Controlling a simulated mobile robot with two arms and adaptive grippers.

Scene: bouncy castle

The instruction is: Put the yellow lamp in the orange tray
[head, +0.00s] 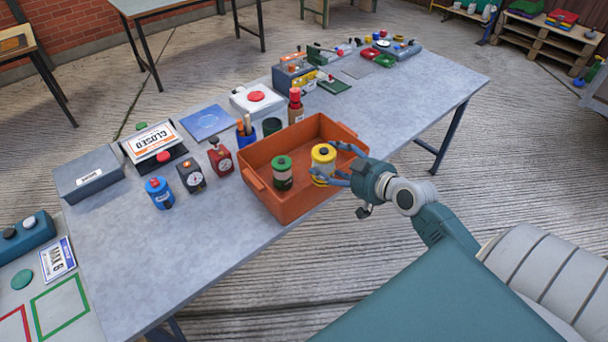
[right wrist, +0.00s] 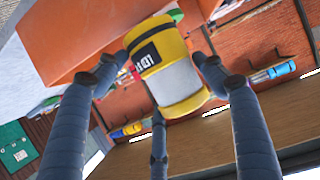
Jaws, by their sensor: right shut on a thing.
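The yellow lamp (head: 323,156) is a small can with a yellow top and bottom and a pale middle band. My right gripper (head: 334,172) is shut on it and holds it at the right part of the orange tray (head: 283,208). I cannot tell whether the lamp touches the tray floor. In the right wrist view the lamp (right wrist: 167,66) sits between my gripper's fingers (right wrist: 160,85), tilted in the picture, with a black label. Part of the tray (right wrist: 75,35) shows behind it. My left gripper is not in view.
A green-topped can (head: 282,172) stands in the tray, left of the lamp. A red-capped bottle (head: 295,106), a dark cup (head: 272,127) and a blue pen cup (head: 246,135) stand behind the tray. A red device (head: 220,157) and blue can (head: 159,192) are to its left.

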